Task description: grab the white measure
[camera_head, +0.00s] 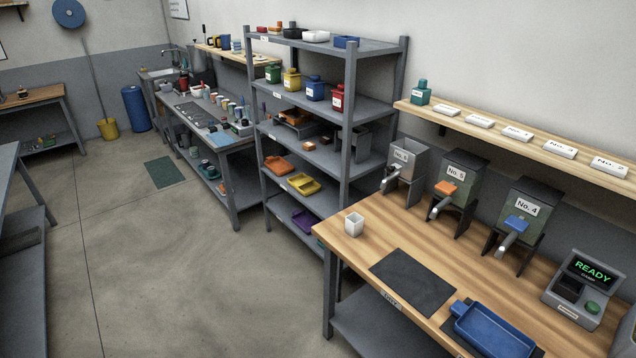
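A small white square cup, which looks like the white measure (354,224), stands upright at the left end of the wooden bench (372,245). Its open top faces up and nothing touches it. White shallow containers also show on the top of the grey shelf rack, such as a white dish (316,37). Neither of my grippers shows in the head view.
A dark mat (412,281) and a blue tray (494,331) lie along the bench front. Several numbered dispensers, including No. 4 (527,211), stand behind. A READY device (585,290) is at right. The grey rack (349,125) adjoins the bench's left. Floor at left is clear.

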